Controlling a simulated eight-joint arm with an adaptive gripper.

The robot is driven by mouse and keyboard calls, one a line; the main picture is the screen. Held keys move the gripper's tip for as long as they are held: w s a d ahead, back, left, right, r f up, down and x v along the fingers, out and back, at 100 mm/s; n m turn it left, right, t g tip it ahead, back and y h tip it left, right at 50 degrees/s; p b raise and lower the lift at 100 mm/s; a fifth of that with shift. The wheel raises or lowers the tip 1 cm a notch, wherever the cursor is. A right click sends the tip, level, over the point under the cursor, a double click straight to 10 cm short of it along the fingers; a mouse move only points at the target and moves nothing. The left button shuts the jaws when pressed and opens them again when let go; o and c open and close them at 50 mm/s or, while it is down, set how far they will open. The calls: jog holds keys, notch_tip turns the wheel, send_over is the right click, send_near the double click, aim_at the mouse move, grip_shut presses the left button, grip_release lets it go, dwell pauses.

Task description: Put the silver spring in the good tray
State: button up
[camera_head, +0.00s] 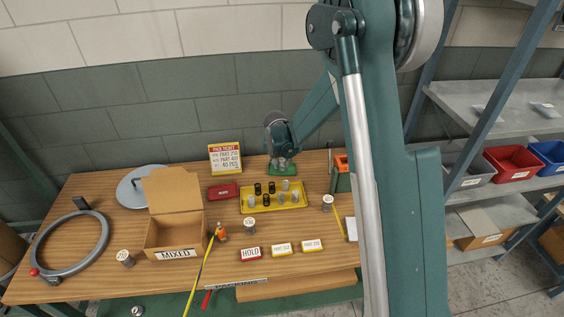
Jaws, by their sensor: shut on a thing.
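My gripper (282,160) reaches down at the back of the table, over a small green tray or mat (291,171). It is shut on a small greyish thing, likely a silver spring, mostly hidden by the fingers. I cannot tell whether it touches the green surface. No label reading "good" is legible. A yellow tray (246,206) in front of the gripper holds several small upright springs, some black (258,188) and some silver (285,185).
An open cardboard box marked MIXED (176,253) stands left, beside labelled cans. A red case (223,191) and a part ticket sign (225,158) stand left of the gripper. HOLD (250,254) and part labels line the front. My arm hides the table's right end.

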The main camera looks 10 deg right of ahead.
jog(key=shift+f, duration=0.2)
jog(key=o, duration=0.9)
jog(key=shift+r, duration=0.15)
jog(key=shift+r, duration=0.1)
jog(key=shift+p+v, duration=0.3)
jog(key=shift+v, duration=5.65)
